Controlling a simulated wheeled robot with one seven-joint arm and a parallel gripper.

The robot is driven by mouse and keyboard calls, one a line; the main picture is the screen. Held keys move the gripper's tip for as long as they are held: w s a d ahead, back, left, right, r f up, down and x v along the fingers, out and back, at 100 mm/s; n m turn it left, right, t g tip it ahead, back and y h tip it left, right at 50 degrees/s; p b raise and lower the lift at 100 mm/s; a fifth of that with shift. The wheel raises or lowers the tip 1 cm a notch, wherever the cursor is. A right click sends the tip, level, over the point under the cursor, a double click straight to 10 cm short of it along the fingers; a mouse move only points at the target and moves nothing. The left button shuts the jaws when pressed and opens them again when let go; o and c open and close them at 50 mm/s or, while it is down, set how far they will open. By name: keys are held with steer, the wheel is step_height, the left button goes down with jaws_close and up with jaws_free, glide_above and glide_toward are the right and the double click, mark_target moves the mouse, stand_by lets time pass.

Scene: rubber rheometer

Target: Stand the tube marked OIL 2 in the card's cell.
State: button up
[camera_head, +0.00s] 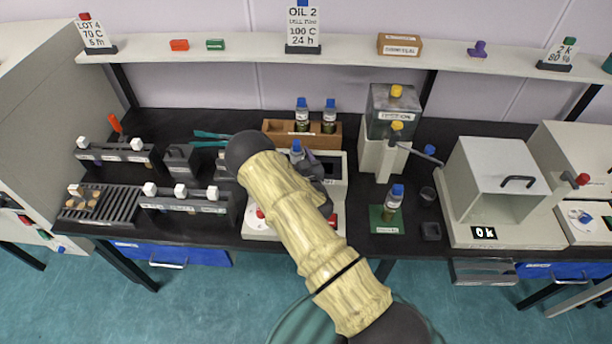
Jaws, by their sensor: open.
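The card (303,28) on the shelf reads OIL 2, 100 C, 24 h. Two blue-capped tubes, one on the left (302,115) and one on the right (329,116), stand in a wooden rack (270,133). A third blue cap (297,147) shows beside my gripper; what is below it is hidden. Another blue-capped tube (393,203) stands on a green mat (380,224). No tube marking is readable. My gripper (318,172) is open, over the white machine at centre, and largely hidden by my arm.
Dark blocks with white-topped pieces (115,152) and a slatted rack (108,205) stand at left. A dispenser with yellow knobs (390,125) stands right of centre. An open-fronted white box (497,180) stands at right. Bench room shows between the mat and dispenser.

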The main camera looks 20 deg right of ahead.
steer(key=s+d+b, duration=0.1)
steer(key=s+b, duration=0.4)
steer(key=s, duration=1.1)
steer(key=shift+s+d, duration=0.15)
steer(key=shift+s, duration=0.05)
steer(key=shift+r, duration=0.1)
steer(key=shift+d, duration=0.1)
stand_by(1.0)
